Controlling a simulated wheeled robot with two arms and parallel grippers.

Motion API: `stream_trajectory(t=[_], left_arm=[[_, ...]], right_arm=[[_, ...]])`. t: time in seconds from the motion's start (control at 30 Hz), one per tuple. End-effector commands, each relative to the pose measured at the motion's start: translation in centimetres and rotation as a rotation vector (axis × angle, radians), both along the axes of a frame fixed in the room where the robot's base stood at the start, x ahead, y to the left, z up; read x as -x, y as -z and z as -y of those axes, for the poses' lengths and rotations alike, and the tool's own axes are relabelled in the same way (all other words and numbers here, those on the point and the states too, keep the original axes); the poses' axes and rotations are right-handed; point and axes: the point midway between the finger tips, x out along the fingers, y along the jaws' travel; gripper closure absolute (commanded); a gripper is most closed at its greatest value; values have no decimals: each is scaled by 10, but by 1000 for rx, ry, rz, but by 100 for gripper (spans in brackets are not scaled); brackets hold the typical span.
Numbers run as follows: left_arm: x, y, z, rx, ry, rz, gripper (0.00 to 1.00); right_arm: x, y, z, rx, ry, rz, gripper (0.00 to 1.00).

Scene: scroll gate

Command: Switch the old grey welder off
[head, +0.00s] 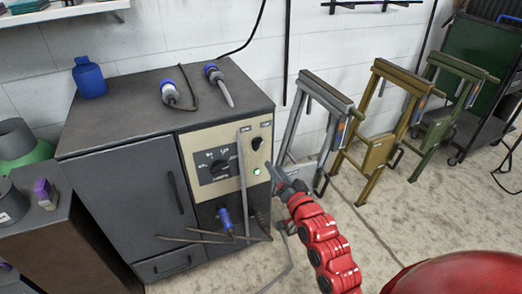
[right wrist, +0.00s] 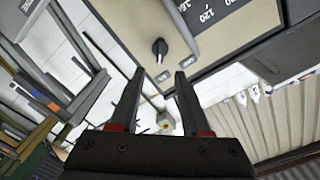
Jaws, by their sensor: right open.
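The old grey welder (head: 120,215) is a dark grey cabinet with a beige control panel (head: 200,140) on its front right. My left gripper is not in view.
Blue connectors (head: 170,92) with cables and a blue bottle (head: 89,78) lie or stand on the welder's top. Cables and a blue plug (head: 225,218) hang at its lower front. Grey, tan (head: 378,150) and green folding stands are at the right. Floor between is mostly clear.

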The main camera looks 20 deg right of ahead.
Motion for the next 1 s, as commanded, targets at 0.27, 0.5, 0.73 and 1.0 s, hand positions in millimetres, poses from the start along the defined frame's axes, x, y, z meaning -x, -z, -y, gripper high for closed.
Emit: stream_trajectory(t=[0.27,0.5,0.73,1.0], left_arm=[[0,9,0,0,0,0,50],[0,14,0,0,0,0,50],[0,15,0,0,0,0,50],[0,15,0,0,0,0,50]], right_arm=[[-66,0,-1,-1,-2,4,53],[-103,0,-1,1,-2,2,53],[-114,-1,0,1,0,4,53],[-114,-1,0,1,0,4,62]])
